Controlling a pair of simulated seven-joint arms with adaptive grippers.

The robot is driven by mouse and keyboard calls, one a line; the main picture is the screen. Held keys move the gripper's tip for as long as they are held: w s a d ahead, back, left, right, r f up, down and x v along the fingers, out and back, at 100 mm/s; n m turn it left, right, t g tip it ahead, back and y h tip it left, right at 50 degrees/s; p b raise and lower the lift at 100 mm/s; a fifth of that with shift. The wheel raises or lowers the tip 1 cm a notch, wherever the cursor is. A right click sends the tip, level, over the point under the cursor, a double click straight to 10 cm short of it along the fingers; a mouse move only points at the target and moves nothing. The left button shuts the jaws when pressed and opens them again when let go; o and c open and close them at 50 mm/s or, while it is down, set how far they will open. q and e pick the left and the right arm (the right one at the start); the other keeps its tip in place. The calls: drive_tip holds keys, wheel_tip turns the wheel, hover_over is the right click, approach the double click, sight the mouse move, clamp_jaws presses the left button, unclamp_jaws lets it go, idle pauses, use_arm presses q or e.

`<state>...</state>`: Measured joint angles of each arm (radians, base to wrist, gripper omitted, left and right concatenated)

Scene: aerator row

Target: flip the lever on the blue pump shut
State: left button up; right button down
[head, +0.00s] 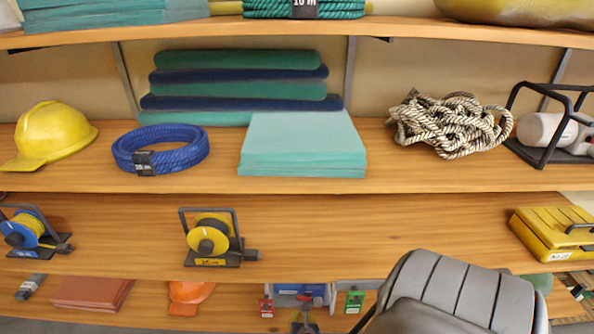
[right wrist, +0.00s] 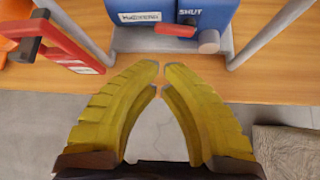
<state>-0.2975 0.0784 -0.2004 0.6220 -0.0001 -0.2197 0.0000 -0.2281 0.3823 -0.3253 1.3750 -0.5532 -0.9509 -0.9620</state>
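The blue pump (head: 301,290) sits on the lowest shelf in the head view, partly under the shelf above. In the right wrist view the blue pump (right wrist: 225,12) is cut off by the top edge; a white label and the word SHUT show on its front. Its red lever (right wrist: 176,30) lies nearly level, below and left of that word. My right gripper (right wrist: 161,68) has its yellow fingertips almost together, with nothing between them. It is in front of the pump, apart from the lever. It shows small in the head view (head: 305,322). My left gripper is out of view.
Grey frame bars (right wrist: 231,62) flank the pump. An orange helmet (head: 190,293) is farther left. The shelf above (head: 330,268) overhangs.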

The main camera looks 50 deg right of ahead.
sight(303, 298)
drive_tip(key=shift+w, duration=0.1)
drive_tip(key=shift+x, duration=4.9)
drive_tip(key=shift+f, duration=0.1)
